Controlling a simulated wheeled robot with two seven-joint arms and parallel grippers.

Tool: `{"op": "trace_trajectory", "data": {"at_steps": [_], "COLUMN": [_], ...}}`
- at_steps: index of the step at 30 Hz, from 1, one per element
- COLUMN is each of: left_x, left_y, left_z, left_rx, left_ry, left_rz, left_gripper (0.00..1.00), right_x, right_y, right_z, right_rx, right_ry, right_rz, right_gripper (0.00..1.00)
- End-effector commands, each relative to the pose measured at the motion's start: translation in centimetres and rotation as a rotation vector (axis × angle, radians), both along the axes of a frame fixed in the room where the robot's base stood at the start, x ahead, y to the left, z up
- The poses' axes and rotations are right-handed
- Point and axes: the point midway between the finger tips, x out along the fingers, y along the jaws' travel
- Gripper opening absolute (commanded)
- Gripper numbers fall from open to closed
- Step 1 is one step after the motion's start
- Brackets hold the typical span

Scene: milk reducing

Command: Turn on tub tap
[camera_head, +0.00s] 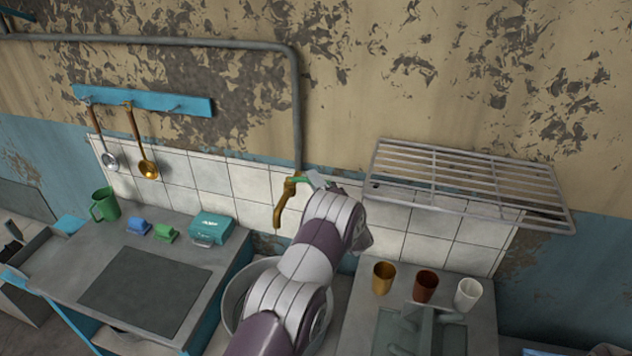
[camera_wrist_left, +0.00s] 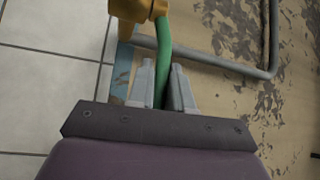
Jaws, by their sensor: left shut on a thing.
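The brass tap (camera_head: 283,205) sticks out from the tiled wall above the round metal tub (camera_head: 233,288). Its green handle (camera_head: 301,180) is at the top of the tap. In the wrist view the green handle (camera_wrist_left: 163,50) runs down from the brass body (camera_wrist_left: 138,9) and passes between my left gripper's fingers. My left gripper (camera_head: 316,180) is shut on the handle; it also shows in the wrist view (camera_wrist_left: 164,88). My left arm hides part of the tub and the wall behind. My right gripper is not in view.
A wire rack (camera_head: 470,180) juts from the wall at right. A brown cup (camera_head: 425,287) stands between a gold and a white cup on the right counter. A green mug (camera_head: 104,205) and a teal box (camera_head: 211,228) are on the left counter. A pipe (camera_head: 296,110) runs down the wall.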

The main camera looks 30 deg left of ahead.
Motion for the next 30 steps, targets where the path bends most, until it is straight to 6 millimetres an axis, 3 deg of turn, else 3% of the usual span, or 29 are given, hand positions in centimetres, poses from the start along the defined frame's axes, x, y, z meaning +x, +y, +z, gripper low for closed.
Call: {"op": "trace_trajectory", "data": {"at_steps": [13,30], "left_x": [-2.1,-4.9], "left_y": [0.1,0.8], "left_z": [0.0,-0.1], "left_rx": [-0.001,0.001], "left_ry": [0.002,-0.003], "left_rz": [-0.263,-0.672], "left_gripper": [0.00,0.00], "right_x": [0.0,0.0], "right_y": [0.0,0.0], "right_z": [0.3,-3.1], "right_rx": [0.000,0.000], "right_ry": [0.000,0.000], "right_rz": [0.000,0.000], "right_gripper": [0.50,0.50]}}
